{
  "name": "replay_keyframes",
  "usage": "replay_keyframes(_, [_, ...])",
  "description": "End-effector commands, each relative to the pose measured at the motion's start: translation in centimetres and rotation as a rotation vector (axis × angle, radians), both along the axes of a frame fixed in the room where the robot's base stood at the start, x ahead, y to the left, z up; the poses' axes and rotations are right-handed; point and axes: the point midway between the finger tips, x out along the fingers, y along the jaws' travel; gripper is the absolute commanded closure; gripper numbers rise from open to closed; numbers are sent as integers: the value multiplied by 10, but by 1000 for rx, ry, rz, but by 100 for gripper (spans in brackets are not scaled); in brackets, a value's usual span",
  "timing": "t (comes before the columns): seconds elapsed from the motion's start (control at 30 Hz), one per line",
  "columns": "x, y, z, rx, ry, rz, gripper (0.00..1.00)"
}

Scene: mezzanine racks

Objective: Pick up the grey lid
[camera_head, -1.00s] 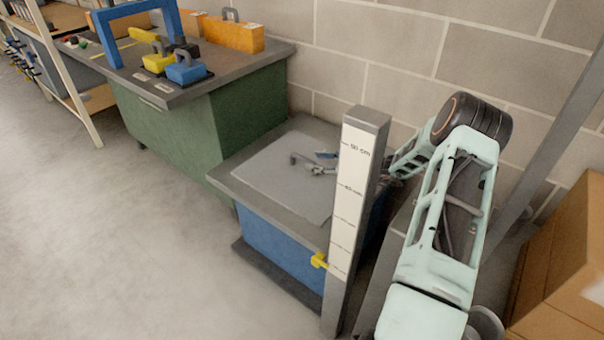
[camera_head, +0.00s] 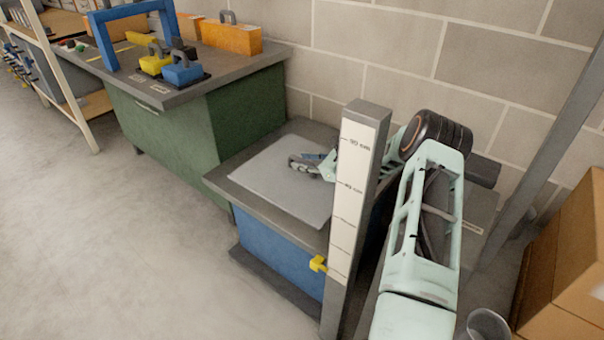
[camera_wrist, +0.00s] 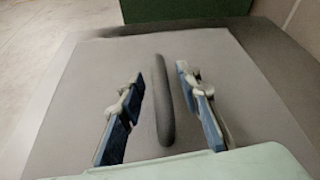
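The grey lid (camera_head: 270,177) is a flat light-grey panel lying on top of a blue cabinet behind the measuring post. It fills much of the wrist view (camera_wrist: 85,95). Its dark bar handle (camera_wrist: 164,105) stands up between my two fingers. My gripper (camera_wrist: 160,80) is open, with one blue-padded finger on each side of the handle and a gap on both sides. In the head view my gripper (camera_head: 305,162) is low over the lid and largely covers the handle. The post hides part of my arm and the lid's right side.
A grey post with a height scale (camera_head: 353,200) stands close in front of my arm. A green bench (camera_head: 245,125) with blue, yellow and orange handled blocks is to the left. A block wall is behind, and cardboard boxes (camera_head: 565,260) are at right. The left floor is clear.

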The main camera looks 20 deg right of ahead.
Motion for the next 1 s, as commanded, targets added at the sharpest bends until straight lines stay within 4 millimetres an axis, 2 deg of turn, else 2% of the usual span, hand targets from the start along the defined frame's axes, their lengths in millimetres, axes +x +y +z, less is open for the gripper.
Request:
replay_keyframes(0.03, [0, 0, 0, 0, 0, 0, 76])
replay_keyframes(0.27, [0, 0, 0, 0, 0, 0, 100])
replay_keyframes(1.0, [1, 0, 8, 0, -5, 1, 100])
